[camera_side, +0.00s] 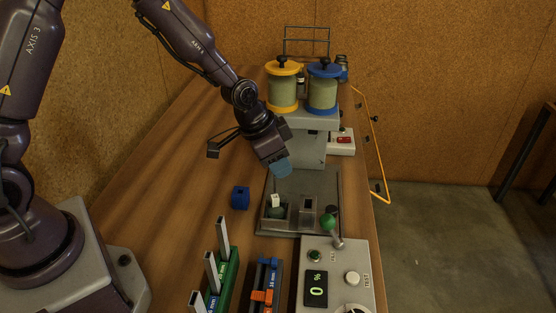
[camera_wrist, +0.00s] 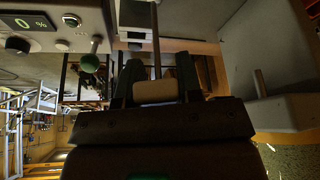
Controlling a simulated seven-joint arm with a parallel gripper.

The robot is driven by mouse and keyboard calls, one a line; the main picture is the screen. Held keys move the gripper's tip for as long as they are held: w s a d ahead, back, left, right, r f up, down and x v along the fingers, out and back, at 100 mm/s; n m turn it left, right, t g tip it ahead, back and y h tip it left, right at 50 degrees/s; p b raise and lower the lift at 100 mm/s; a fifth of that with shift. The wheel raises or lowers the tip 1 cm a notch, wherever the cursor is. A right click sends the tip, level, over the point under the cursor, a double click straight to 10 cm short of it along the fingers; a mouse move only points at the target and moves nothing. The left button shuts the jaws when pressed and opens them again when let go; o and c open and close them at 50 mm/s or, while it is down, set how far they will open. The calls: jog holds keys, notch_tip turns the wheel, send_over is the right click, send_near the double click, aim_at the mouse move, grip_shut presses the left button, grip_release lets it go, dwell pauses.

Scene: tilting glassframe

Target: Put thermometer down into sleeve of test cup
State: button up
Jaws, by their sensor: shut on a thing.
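My gripper (camera_side: 279,168) hangs above the grey fixture plate (camera_side: 297,232), over its left part. In the wrist view, my gripper (camera_wrist: 157,82) is shut on a beige block with a thin rod running from it, which looks like the thermometer (camera_wrist: 155,92). The thermometer cannot be made out in the side view. Beneath my gripper stands a small open holder with a dark green round thing and a small white piece (camera_side: 276,201) in it. A grey block (camera_side: 307,211) stands to its right. I cannot tell which part is the test cup's sleeve.
A control box (camera_side: 337,275) with a 0 % display and a green ball lever (camera_side: 327,222) stands in front. A blue block (camera_side: 240,197) is left of the plate. Green (camera_side: 229,276) and orange-blue (camera_side: 265,285) racks stand at front left. Two capped jars (camera_side: 283,90) stand behind.

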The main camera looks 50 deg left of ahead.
aim_at(278, 196)
jog(key=shift+f, duration=3.15)
jog(key=o, duration=1)
jog(key=v, duration=1.3)
